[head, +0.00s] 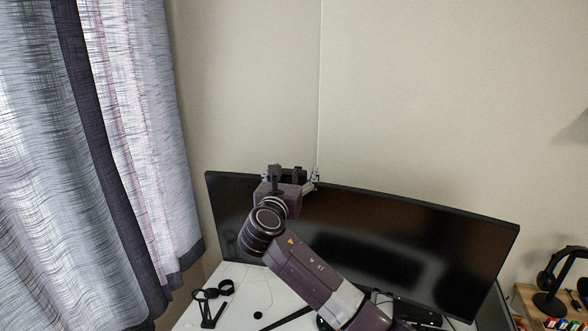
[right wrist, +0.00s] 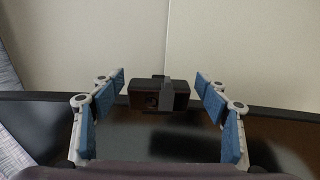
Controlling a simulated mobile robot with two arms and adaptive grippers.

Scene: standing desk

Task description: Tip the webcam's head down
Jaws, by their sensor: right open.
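The webcam (right wrist: 145,95) is a dark, wide block on the top edge of the monitor (right wrist: 270,128), near the middle of the right wrist view. A grey upright strip covers part of its front. My right gripper (right wrist: 160,82) is open, with one blue-padded finger on each side of the webcam and a visible gap to both. In the head view the right gripper (head: 291,178) is at the monitor's top edge, left of its middle, and hides most of the webcam there. My left gripper is out of view.
The wide black monitor (head: 440,235) stands on a white desk (head: 245,283) before a bare beige wall (head: 430,90). Curtains (head: 130,130) hang at the left. A black stand (head: 209,310) is on the desk's left part. Headphones (head: 549,282) are at the far right.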

